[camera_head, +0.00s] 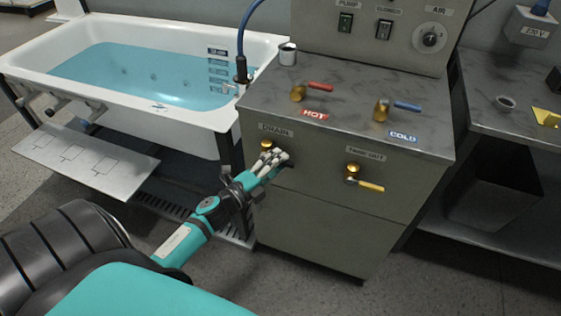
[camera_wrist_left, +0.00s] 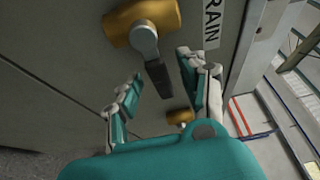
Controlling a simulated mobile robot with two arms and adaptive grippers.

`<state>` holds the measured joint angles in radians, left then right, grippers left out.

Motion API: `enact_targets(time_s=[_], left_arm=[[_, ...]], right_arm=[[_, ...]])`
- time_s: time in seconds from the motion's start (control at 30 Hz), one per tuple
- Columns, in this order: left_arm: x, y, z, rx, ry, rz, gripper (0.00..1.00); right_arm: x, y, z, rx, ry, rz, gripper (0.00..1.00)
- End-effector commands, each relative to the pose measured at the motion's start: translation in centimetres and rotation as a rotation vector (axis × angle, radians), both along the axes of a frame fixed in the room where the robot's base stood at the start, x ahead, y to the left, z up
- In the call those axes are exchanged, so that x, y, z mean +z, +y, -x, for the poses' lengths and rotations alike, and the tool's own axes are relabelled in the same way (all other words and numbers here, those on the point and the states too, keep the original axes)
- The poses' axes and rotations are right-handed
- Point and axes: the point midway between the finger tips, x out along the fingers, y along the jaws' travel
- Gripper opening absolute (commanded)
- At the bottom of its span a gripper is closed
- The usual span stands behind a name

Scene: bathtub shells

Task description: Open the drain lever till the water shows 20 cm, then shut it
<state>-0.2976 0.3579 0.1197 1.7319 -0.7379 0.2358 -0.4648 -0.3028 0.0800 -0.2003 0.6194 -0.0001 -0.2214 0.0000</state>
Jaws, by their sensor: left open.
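The drain valve (camera_head: 266,146) is a brass body under the DRAIN label on the cabinet front. In the left wrist view its dark lever (camera_wrist_left: 158,78) hangs from a grey hub on the brass body (camera_wrist_left: 142,20). My left gripper (camera_head: 283,158) is at the valve and hides the lever in the head view. In the wrist view its fingers (camera_wrist_left: 160,66) are open, one on each side of the lever, with gaps showing. The white tub (camera_head: 30,65) holds blue water (camera_head: 140,78). A depth scale (camera_head: 217,70) is on its inner wall; its figures are too small to read.
The hot lever (camera_head: 318,86) and cold lever (camera_head: 406,106) are on the cabinet top, beside a metal cup (camera_head: 288,54). A yellow-handled valve (camera_head: 366,184) is right of the drain on the front. A sloping panel (camera_head: 85,160) leans below the tub.

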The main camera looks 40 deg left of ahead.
Motion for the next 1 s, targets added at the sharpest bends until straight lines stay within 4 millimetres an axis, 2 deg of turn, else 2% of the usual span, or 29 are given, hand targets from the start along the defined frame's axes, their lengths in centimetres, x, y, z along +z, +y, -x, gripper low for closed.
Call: enact_targets(time_s=[0.17, 0.47, 0.8, 1.0], left_arm=[[-0.04, -0.19, -1.35, 0.001, 0.001, -0.001, 0.42], [-0.02, -0.23, -1.52, 0.000, 0.001, -0.001, 0.42], [-0.01, -0.24, -1.49, 0.000, 0.001, -0.001, 0.00], [-0.01, -0.25, -1.49, 0.000, 0.001, -0.001, 0.00]], right_arm=[[-0.12, 0.00, -0.02, 0.000, 0.000, 0.000, 0.00], [-0.11, 0.00, -0.12, 0.000, -0.002, 0.000, 0.00], [-0.10, 0.01, -0.29, -0.001, -0.005, 0.000, 0.00], [-0.10, 0.02, -0.31, -0.001, -0.005, 0.000, 0.00]])
